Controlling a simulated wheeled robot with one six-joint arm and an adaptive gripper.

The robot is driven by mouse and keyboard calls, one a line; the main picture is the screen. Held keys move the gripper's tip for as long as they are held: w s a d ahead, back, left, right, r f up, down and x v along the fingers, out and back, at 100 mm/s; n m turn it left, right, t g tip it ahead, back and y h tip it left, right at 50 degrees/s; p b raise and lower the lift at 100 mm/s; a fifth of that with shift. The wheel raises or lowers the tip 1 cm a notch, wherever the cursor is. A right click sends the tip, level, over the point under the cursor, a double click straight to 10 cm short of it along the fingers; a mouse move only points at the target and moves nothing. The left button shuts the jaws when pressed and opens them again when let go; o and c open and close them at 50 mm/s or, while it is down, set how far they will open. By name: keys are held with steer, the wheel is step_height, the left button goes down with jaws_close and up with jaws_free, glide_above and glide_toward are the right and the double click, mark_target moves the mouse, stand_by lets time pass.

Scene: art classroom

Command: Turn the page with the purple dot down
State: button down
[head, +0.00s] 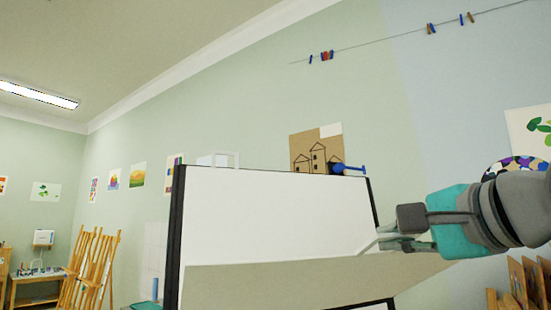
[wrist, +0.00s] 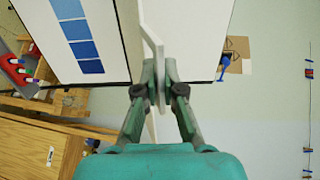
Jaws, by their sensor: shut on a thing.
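A flip chart with a dark frame stands in front of me, with a blank white sheet (head: 275,215) facing me. A page (head: 300,280) sticks out toward me across its lower part, seen nearly edge-on. My gripper (head: 388,240) is at the right end of this page. In the wrist view my gripper (wrist: 157,85) is shut on the page (wrist: 151,32), whose thin white edge runs between the fingers. A sheet with a column of blue squares (wrist: 78,38) shows left of the page there. No purple dot is visible in either view.
A blue clip-like thing (head: 348,169) sits at the chart's top right. Wooden easels (head: 90,265) and a small table stand at the far left.

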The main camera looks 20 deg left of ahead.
steer(key=shift+s+d+f, duration=0.15)
steer(key=shift+s+f, duration=0.15)
steer(key=shift+f, duration=0.2)
step_height(320, 180, down, 9)
steer(key=s+d, duration=0.2)
steer(key=s, duration=0.1)
steer(key=shift+d+r, duration=0.15)
stand_by(0.6)
step_height(320, 180, down, 9)
steer(key=s+d, duration=0.1)
stand_by(1.2)
steer(key=shift+s, duration=0.1)
